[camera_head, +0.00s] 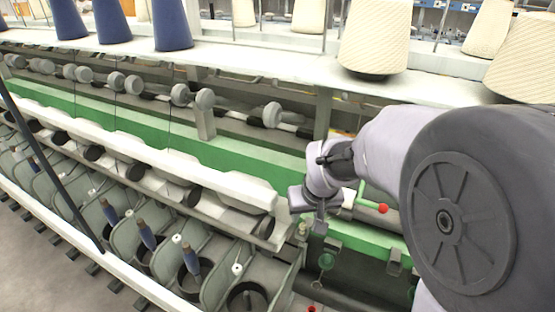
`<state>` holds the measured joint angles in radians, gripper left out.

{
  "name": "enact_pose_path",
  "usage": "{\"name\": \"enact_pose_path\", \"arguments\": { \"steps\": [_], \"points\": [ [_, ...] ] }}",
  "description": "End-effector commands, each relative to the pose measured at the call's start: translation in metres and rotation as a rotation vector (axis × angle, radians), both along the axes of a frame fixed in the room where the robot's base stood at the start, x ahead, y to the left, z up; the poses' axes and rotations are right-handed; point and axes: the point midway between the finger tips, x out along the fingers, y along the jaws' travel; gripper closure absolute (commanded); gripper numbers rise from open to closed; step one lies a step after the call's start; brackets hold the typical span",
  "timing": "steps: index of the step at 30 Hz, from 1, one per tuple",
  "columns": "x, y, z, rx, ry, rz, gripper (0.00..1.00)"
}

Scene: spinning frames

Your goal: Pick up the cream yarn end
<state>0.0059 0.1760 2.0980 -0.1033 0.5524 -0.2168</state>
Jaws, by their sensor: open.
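My gripper (318,222) is in the middle of the camera_head view, low in front of the green rail, pointing down. It is open, and I see nothing held in it. Its fingers are small and partly blend into the machine behind. I cannot make out a loose cream yarn end. Cream yarn shows on large cones on the top shelf, one (376,38) right of centre and another (527,55) at the right edge, above and behind my gripper.
A long green rail (130,121) and a white cover (150,152) run across the spinning frame. Blue cones (172,25) stand on the shelf (250,58) at upper left. Blue-wound bobbins (146,236) stand at lower left. A dark slanting bar (50,170) crosses the left side.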

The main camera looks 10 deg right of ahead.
Motion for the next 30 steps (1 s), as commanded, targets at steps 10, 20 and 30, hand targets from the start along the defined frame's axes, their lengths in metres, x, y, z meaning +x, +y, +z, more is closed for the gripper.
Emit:
{"name": "enact_pose_path", "arguments": {
  "steps": [10,20,30],
  "points": [
    [0.025,-0.001,-0.053,0.0,0.002,-0.001,0.59],
    [0.037,-0.001,-0.079,0.0,-0.002,-0.001,0.59],
    [0.037,-0.001,-0.079,0.0,-0.001,-0.001,1.0]
  ]
}}
